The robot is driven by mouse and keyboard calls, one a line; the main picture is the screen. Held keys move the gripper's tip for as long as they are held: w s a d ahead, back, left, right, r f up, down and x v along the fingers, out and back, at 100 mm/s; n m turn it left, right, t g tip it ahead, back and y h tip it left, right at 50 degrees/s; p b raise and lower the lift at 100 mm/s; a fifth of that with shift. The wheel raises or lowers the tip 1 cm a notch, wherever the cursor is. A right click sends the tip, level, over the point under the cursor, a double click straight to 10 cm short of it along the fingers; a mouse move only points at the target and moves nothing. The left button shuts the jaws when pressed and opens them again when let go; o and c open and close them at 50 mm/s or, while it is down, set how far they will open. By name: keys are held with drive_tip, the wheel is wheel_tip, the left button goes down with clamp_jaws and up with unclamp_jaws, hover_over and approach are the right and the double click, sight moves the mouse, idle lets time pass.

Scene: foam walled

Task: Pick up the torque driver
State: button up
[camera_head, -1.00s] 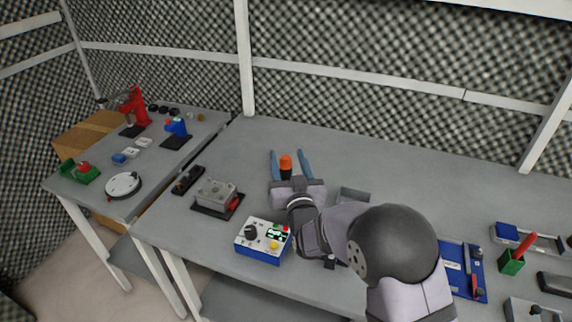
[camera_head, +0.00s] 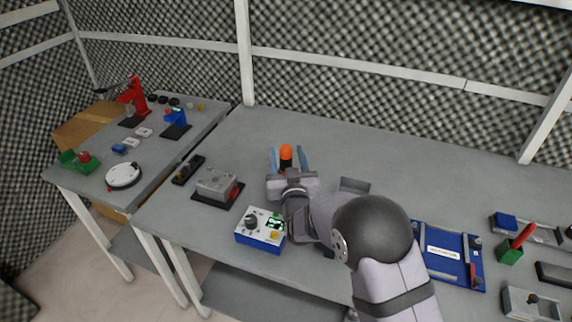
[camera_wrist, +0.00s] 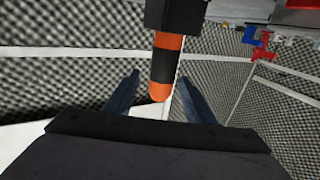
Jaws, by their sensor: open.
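The torque driver (camera_head: 286,152) shows as an orange and black handle just beyond my gripper in the head view. In the wrist view the same banded handle (camera_wrist: 166,62) hangs from a black block (camera_wrist: 176,13) at the top, its rounded orange end lying between the fingers. My gripper (camera_head: 288,158) is open, with one blue-grey finger on each side of the handle; the fingers also show in the wrist view (camera_wrist: 158,85). A gap shows on both sides, so the fingers appear apart from it. The driver's lower part is hidden in the head view.
A blue and white control box (camera_head: 260,231) and a grey block on a dark base (camera_head: 217,187) stand left of my arm. A blue tray (camera_head: 447,258) and a green holder with a red tool (camera_head: 511,250) are at right. The back of the table is clear.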

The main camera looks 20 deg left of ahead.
drive_tip(key=shift+p+x, duration=0.95)
drive_tip(key=shift+x, duration=1.5)
drive_tip(key=shift+a+f, duration=0.1)
clamp_jaws()
